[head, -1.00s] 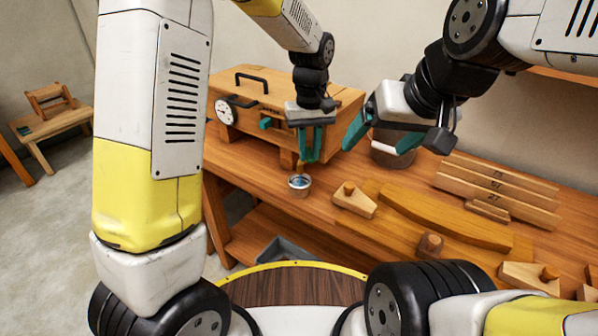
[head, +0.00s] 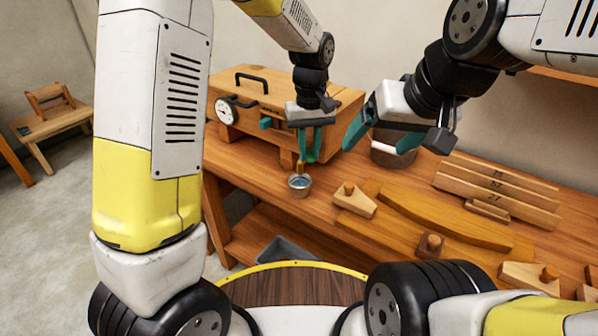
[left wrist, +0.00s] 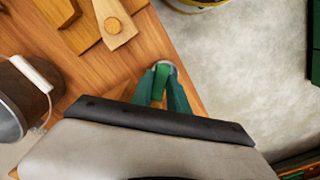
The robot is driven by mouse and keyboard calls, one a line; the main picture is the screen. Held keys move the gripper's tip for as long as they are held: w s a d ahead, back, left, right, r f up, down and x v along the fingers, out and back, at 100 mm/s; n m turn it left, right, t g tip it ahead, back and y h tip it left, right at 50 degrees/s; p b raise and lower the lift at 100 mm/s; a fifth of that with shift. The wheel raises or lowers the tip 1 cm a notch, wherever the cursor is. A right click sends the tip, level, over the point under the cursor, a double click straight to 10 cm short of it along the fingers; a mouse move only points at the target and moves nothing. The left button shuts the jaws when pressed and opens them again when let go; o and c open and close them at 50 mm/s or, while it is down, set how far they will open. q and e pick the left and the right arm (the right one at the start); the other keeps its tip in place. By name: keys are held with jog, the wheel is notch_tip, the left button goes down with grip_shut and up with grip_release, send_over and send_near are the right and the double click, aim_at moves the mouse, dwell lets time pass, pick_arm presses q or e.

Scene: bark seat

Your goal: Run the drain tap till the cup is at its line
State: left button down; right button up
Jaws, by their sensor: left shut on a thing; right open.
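The cup (head: 299,185) is a small metal vessel on the bench near its front edge, below the wooden steam box (head: 250,98). Bluish liquid shows inside it; I cannot make out its line. My left gripper (head: 309,158) is above and just behind the cup, its teal fingers shut on the drain tap (head: 301,167), mostly hidden between them. In the left wrist view the fingers close on a green piece (left wrist: 160,82), with the cup's rim (left wrist: 172,66) partly behind.
A round gauge (head: 225,111) and a black handle are on the box. A metal bucket (head: 390,152) stands behind my right gripper. Wooden forms (head: 440,220) and numbered strips (head: 497,184) fill the bench's right side. A grey tray (head: 287,250) is below.

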pick_arm(q)
jog(key=shift+s+f, duration=0.1)
jog(key=shift+s, duration=0.1)
jog(key=a+m, duration=0.1)
jog(key=m, duration=0.2)
jog(key=a+m, duration=0.1)
jog(key=m, duration=0.2)
jog(key=w+a+m, duration=0.1)
jog(key=m, duration=0.2)
jog(key=shift+w+a+m, duration=0.1)
jog(key=shift+a+m, duration=0.15)
jog(key=shift+m, duration=0.15)
jog(key=c, duration=1.3)
grip_release()
jog(key=shift+r, duration=0.2)
jog(key=shift+r, duration=3.95)
jog(key=shift+a, duration=0.15)
